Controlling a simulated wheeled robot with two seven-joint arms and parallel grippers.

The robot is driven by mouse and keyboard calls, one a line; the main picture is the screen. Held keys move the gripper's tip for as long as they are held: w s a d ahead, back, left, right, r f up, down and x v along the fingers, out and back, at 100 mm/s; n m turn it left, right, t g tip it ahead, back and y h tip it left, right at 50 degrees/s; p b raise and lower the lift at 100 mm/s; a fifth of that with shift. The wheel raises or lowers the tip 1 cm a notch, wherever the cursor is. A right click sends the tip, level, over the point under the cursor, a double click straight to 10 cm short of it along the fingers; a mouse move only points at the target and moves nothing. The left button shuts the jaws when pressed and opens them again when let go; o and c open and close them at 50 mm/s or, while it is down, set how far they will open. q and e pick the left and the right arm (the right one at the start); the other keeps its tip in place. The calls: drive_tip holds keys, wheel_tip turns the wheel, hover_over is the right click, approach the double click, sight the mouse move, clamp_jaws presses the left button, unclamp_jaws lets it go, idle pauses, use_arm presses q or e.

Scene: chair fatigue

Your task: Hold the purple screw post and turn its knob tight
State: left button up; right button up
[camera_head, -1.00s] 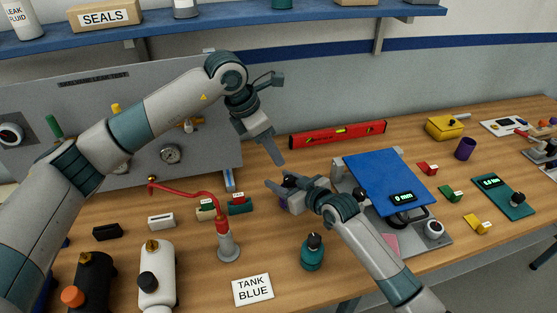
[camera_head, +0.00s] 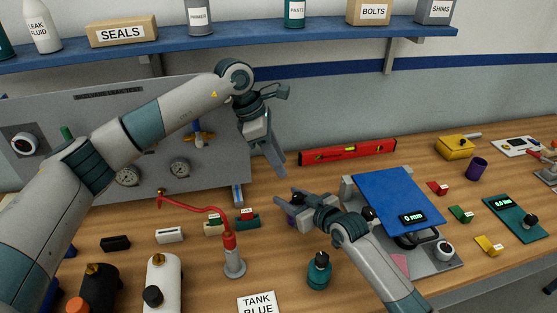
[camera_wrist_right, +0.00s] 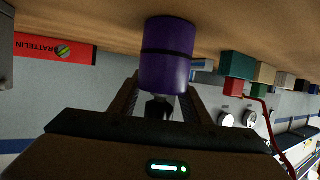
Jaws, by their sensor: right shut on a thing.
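The purple screw post (camera_wrist_right: 167,60) stands between the fingers of my right gripper (camera_wrist_right: 162,100) in the right wrist view. It is a purple cylinder with a dark band, a narrower grey neck and a dark end, likely the knob, toward the palm. In the head view my right gripper (camera_head: 284,208) is low at the bench middle, and only a bit of purple shows by its fingers. My left gripper (camera_head: 275,163) hangs above and slightly left of it, pointing down, apart from the post. Its finger gap is unclear.
A red spirit level (camera_head: 347,151) lies behind. A red-armed post (camera_head: 232,258) and small blocks stand left. A purple cup (camera_head: 477,168) is far right.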

use_arm(q)
drive_tip(key=shift+d, duration=0.1)
drive_tip(key=n+y, duration=0.5)
drive_tip(key=n, duration=0.4)
hover_over(298, 195)
drive_tip(key=shift+r, duration=0.35)
wheel_tip(298, 195, down, 12)
idle(0.6)
drive_tip(key=c, duration=0.8)
